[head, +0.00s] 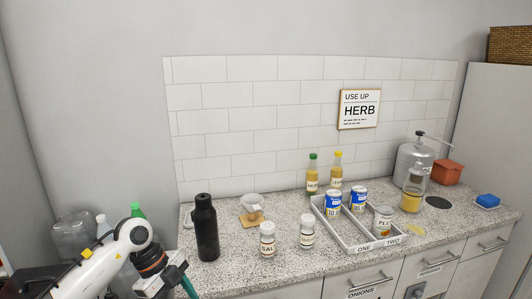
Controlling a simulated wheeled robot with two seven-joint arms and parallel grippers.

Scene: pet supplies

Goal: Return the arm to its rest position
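My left arm comes in at the lower left, a white link bending down to a dark and orange wrist. The end of my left gripper (172,277) shows as a dark and teal shape at the counter's left front corner. Its fingertips are not clear, so I cannot tell whether it is open or holds anything. My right gripper cannot be made out in the head view.
A black bottle (206,228) stands on the speckled counter (240,272), nearest my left arm. Two white-lidded jars (267,239) (307,231) are at the front. A grey divided tray (346,237) holds cans. Clear and green-capped bottles (137,211) stand behind my arm.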

